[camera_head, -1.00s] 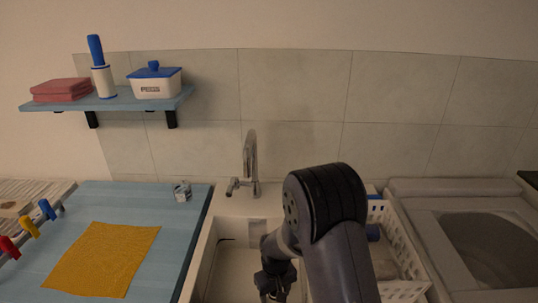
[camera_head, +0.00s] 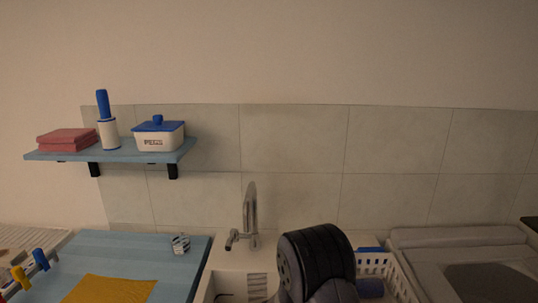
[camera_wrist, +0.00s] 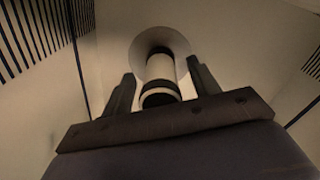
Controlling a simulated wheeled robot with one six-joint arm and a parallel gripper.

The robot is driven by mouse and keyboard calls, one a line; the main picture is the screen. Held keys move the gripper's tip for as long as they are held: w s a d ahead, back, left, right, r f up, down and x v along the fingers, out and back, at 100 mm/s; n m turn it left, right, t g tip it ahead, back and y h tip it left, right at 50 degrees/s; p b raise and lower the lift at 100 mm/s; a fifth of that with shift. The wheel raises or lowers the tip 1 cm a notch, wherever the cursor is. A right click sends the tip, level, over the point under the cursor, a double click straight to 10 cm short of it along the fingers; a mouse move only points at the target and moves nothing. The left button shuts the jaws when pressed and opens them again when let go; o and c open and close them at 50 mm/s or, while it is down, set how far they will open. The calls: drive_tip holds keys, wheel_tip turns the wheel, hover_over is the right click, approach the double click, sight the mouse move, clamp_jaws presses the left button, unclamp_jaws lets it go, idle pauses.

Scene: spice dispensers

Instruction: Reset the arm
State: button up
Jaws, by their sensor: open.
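My gripper (camera_wrist: 160,70) shows in the wrist view, with its two dark fingers spread apart and nothing visibly clamped. A pale cylinder with a dark band (camera_wrist: 160,72) and a round pale disc behind it appears between the fingers. I cannot tell what it is or whether it touches them. In the head view my arm's dark rounded joint is at the bottom, right of the tap, and hides part of the sink. The gripper is out of that view.
A tap (camera_head: 250,212) stands behind the sink (camera_head: 233,257). A blue counter (camera_head: 125,250) with a yellow cloth (camera_head: 110,289) and a small glass (camera_head: 181,244) is at left. A white basket (camera_head: 374,263) is at right. A wall shelf (camera_head: 112,153) holds several items.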

drive_tip(key=shift+f, duration=0.3)
wheel_tip(320, 180, up, 11)
drive_tip(key=shift+f+b, duration=0.1)
drive_tip(key=shift+b, duration=0.75)
wheel_tip(320, 180, down, 11)
drive_tip(key=shift+r+p, duration=0.15)
drive_tip(key=shift+p, duration=0.7)
wheel_tip(320, 180, up, 9)
drive_tip(key=p, duration=0.8)
drive_tip(key=shift+p, duration=0.3)
drive_tip(key=shift+f, duration=0.2)
